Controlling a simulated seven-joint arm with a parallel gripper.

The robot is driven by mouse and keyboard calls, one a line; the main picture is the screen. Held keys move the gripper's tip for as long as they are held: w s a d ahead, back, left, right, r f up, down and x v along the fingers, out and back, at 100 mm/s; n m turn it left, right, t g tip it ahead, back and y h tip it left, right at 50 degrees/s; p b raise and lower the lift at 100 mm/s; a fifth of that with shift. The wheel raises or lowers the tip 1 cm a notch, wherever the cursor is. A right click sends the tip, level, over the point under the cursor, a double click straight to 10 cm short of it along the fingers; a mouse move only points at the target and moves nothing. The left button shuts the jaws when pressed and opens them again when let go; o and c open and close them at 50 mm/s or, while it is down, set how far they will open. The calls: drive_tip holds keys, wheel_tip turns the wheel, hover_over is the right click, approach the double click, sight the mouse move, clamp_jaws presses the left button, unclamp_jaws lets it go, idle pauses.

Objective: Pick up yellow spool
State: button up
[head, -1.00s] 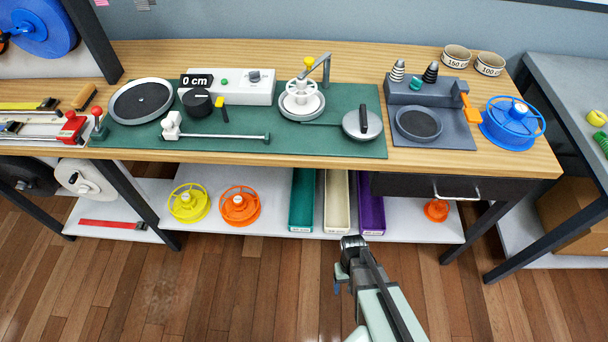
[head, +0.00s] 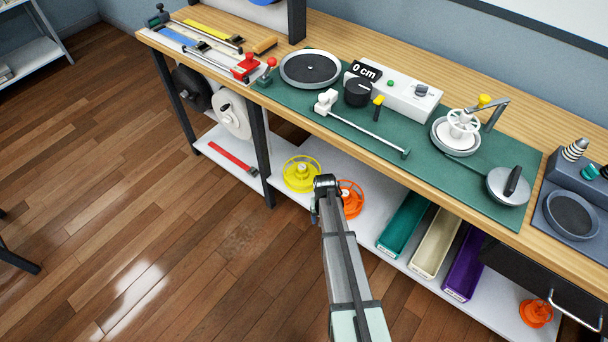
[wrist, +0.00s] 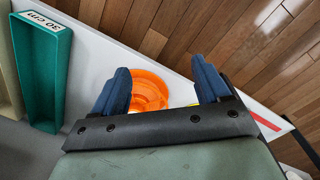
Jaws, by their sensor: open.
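The yellow spool (head: 302,174) sits on the white lower shelf under the bench, left of an orange spool (head: 350,200).
Teal (head: 403,225), cream (head: 436,243) and purple (head: 464,266) trays lie right of the spools. A dark bench leg (head: 260,150) stands left of the yellow spool, and the benchtop (head: 232,102) overhangs the shelf. A red bar (head: 233,157) lies farther left. Floor in front is clear.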

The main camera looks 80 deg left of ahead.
drive_tip(key=s+a+r+y, duration=0.15)
drive_tip(key=s+a, duration=0.25)
drive_tip(key=a, duration=0.4)
drive_tip(key=s+a+r, duration=0.2)
drive_tip(key=s+a, duration=0.2)
drive_tip(key=a, duration=0.3)
drive_tip(key=m+t+y, duration=0.1)
drive_tip(key=m+y, duration=0.1)
drive_tip(key=m, duration=0.4)
hover_over(302, 167)
drive_tip(key=d, duration=0.1)
drive_tip(key=shift+h, duration=0.25)
drive_tip(key=f, duration=0.5)
drive_tip(key=s+f, duration=0.1)
drive_tip(key=f, duration=0.1)
drive_tip(key=shift+f, duration=0.3)
drive_tip(key=shift+x, duration=2.9)
drive_tip(key=shift+d, duration=0.15)
drive_tip(key=shift+c, duration=0.2)
clamp_jaws()
